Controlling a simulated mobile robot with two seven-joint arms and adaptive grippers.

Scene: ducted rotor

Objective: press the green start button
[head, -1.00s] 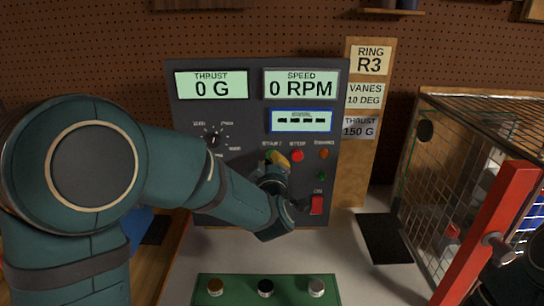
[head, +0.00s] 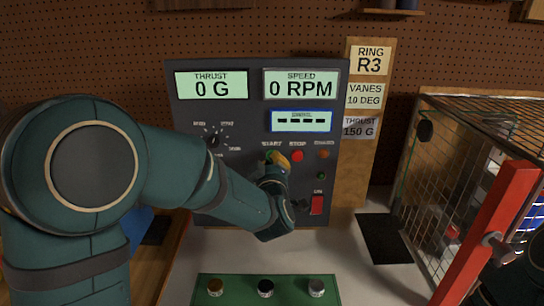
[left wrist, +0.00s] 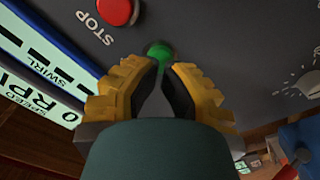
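The green start button (left wrist: 160,52) sits on the dark panel, just beyond my left fingertips in the left wrist view. In the head view a sliver of the green button (head: 268,157) shows beside the yellow fingers, under the START label. My left gripper (left wrist: 164,66) has its yellow fingers drawn together at the tips, with nothing between them. In the head view my left gripper (head: 280,159) is at the panel face and partly covers the button. I cannot tell whether the tips touch it. My right gripper is not in view.
The red stop button (head: 297,156) is just right of the start button. The panel (head: 185,120) also has a knob (head: 213,141) and a red switch (head: 317,205). Displays read 0 G and 0 RPM. A mesh cage (head: 440,175) with a red bar (head: 490,225) stands at right.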

